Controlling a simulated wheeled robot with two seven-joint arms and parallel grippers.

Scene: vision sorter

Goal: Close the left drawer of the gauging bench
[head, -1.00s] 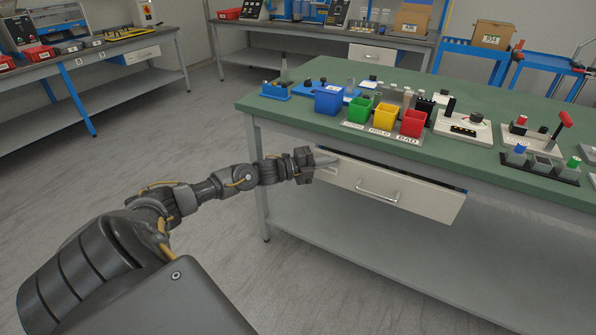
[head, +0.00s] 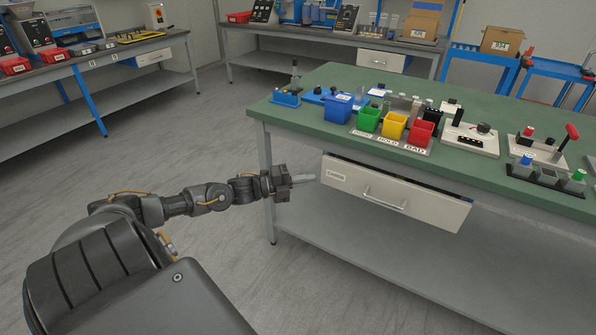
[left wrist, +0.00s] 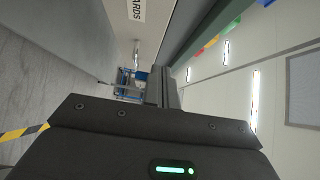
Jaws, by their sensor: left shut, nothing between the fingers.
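The gauging bench has a green top (head: 316,88) and a white left drawer (head: 440,208) with a bar handle (head: 384,199) on its front. The drawer stands out from under the bench top, with a dark gap behind its front panel. My left gripper (head: 306,179) is shut and empty, just left of the drawer's labelled left end. I cannot tell whether its fingertips touch the drawer. In the left wrist view the labelled drawer front (left wrist: 146,20) is at the top, and the gripper body (left wrist: 160,125) fills the lower part. My right gripper is not in view.
Blue, green, yellow and red bins (head: 395,126) and several gauges stand on the bench top. A lower shelf (head: 350,252) runs under the drawer. Other benches stand at the back and left. The grey floor (head: 210,115) between them is clear.

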